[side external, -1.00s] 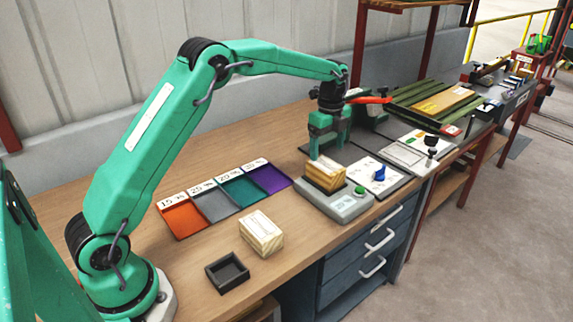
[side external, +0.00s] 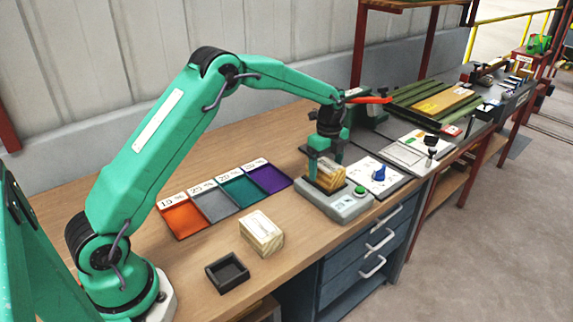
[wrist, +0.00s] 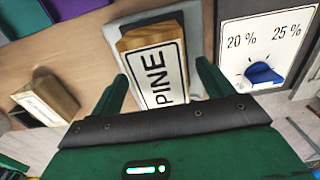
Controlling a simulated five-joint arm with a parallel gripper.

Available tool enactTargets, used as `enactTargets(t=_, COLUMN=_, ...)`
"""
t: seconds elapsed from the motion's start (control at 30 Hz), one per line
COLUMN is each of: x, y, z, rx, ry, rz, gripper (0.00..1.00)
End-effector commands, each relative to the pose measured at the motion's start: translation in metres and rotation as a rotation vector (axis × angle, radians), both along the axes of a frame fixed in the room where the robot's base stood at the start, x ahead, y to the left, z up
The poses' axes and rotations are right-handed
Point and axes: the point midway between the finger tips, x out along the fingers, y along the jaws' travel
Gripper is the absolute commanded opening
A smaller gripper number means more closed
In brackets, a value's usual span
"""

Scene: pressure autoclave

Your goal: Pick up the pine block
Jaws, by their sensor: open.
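The pine block (side external: 328,175) is a wooden block lying on a grey device with a green button (side external: 345,207). In the wrist view the block (wrist: 157,72) shows a white label reading PINE. My gripper (side external: 328,165) is open and lowered over the block. In the wrist view its two green fingers (wrist: 160,75) stand on either side of the block, with a visible gap at each side. The fingertips' contact with the block cannot be made out.
Another wooden block (side external: 261,233) and a small dark tray (side external: 227,272) are on the bench at front left. Orange (side external: 182,216), grey, teal and purple trays lie in a row. A dial panel (side external: 376,176) is right of the device.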

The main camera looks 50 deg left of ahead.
Motion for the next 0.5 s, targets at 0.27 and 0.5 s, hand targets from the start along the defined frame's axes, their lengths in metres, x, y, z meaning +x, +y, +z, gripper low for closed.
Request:
enactTargets(t=0.27, x=-0.0002, y=0.0000, z=-0.0147, rx=0.000, ry=0.000, rz=0.000, gripper=0.80)
enactTargets(t=0.5, x=-0.0001, y=0.0001, z=-0.0143, rx=0.000, ry=-0.001, rz=0.000, gripper=0.80)
